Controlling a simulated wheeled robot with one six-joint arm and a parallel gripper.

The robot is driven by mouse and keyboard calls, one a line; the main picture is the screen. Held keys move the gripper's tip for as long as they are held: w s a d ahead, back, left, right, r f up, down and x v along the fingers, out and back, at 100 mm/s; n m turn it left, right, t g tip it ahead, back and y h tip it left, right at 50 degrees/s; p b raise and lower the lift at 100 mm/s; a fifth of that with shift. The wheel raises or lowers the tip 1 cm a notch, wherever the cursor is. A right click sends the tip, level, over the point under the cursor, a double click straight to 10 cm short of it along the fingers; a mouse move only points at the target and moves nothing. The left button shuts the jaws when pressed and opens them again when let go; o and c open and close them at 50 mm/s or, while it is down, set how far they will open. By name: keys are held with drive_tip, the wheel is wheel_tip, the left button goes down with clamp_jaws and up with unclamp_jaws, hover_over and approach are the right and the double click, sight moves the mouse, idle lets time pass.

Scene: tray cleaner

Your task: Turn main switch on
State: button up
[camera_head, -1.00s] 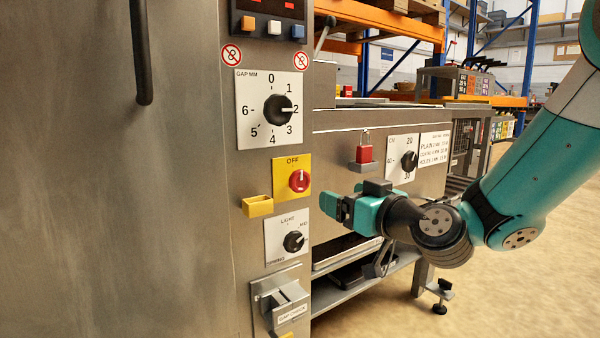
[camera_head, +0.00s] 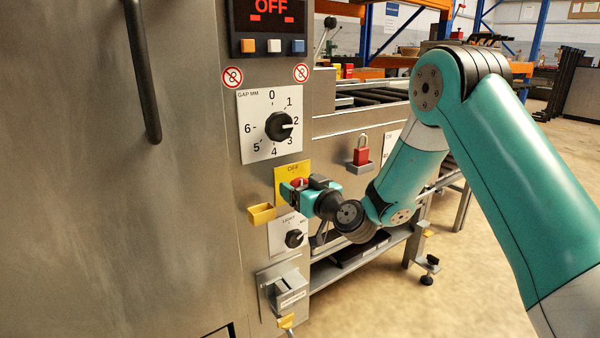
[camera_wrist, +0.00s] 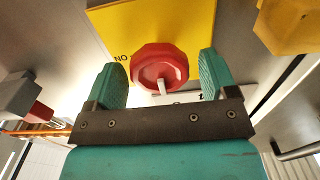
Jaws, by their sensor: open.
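The main switch is a red rotary knob (camera_wrist: 160,66) on a yellow plate (camera_wrist: 110,25) marked OFF in the head view. In the wrist view the knob sits between the two fingers of my open gripper (camera_wrist: 165,80), with a gap on each side. A pale marker shows on the knob's near edge. In the head view my gripper (camera_head: 292,190) is at the yellow plate (camera_head: 283,172) and mostly hides the red knob (camera_head: 299,183). Whether the fingers touch the knob, I cannot tell.
The display (camera_head: 268,18) above reads OFF. A gap dial (camera_head: 279,126) is above the switch, a light dial (camera_head: 295,238) below. A yellow holder (camera_head: 261,214) juts out just left of my gripper. A red padlock (camera_head: 361,151) hangs to the right.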

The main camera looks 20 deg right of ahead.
drive_tip(key=shift+w+a, duration=0.15)
drive_tip(key=shift+w, duration=0.1)
drive_tip(key=c, duration=0.9)
